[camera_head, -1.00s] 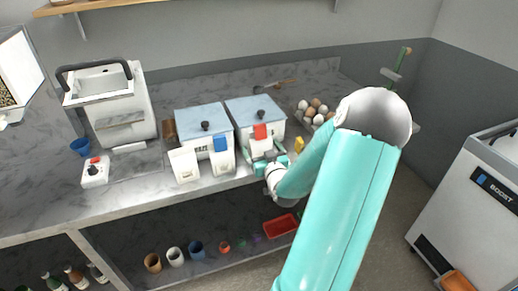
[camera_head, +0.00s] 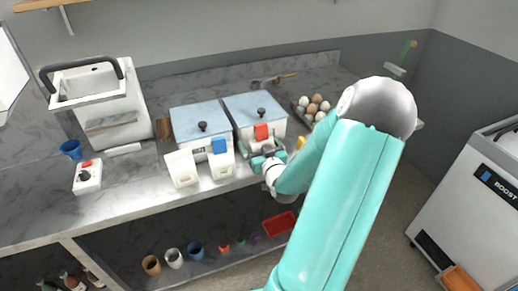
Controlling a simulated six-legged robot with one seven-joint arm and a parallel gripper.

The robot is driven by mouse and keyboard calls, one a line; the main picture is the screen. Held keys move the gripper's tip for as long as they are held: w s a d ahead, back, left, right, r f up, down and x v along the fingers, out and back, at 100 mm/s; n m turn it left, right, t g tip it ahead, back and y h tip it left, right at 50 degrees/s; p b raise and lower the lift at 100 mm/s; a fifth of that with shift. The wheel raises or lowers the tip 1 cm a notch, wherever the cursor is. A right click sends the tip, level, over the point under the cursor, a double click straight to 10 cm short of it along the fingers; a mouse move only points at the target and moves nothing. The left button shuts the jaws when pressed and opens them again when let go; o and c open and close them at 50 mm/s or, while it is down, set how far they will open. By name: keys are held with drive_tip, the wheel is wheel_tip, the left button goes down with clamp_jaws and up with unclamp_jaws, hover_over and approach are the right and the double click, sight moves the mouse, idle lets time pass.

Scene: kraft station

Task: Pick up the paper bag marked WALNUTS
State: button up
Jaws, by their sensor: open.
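Two pale paper bags stand upright at the front edge of the counter, a left one (camera_head: 181,168) and a right one (camera_head: 222,165). Their lettering is too small to read, so I cannot tell which one, if either, says WALNUTS. My gripper (camera_head: 262,155) is open, to the right of these bags, in front of the right-hand lidded box. A pale surface shows between and behind its fingers; I cannot tell whether it is another bag or the box front. My arm hides the area to the right of it.
Two white boxes with blue-grey lids, left (camera_head: 201,119) and right (camera_head: 254,107), stand close behind. Blue (camera_head: 219,145), red (camera_head: 261,131) and yellow (camera_head: 300,143) pieces show near them. An egg tray (camera_head: 297,110) is behind my arm. The counter at left front is mostly clear.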

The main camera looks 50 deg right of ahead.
drive_tip(key=shift+s+r, duration=0.1)
drive_tip(key=shift+w+d, duration=0.15)
drive_tip(key=shift+w, duration=0.15)
drive_tip(key=shift+s+a, duration=0.2)
drive_tip(key=shift+s, duration=0.05)
drive_tip(key=shift+c, duration=0.2)
drive_tip(key=shift+w+d, duration=0.1)
drive_tip(key=shift+w, duration=0.05)
drive_tip(key=c, duration=1.1)
drive_tip(key=shift+c, duration=0.5)
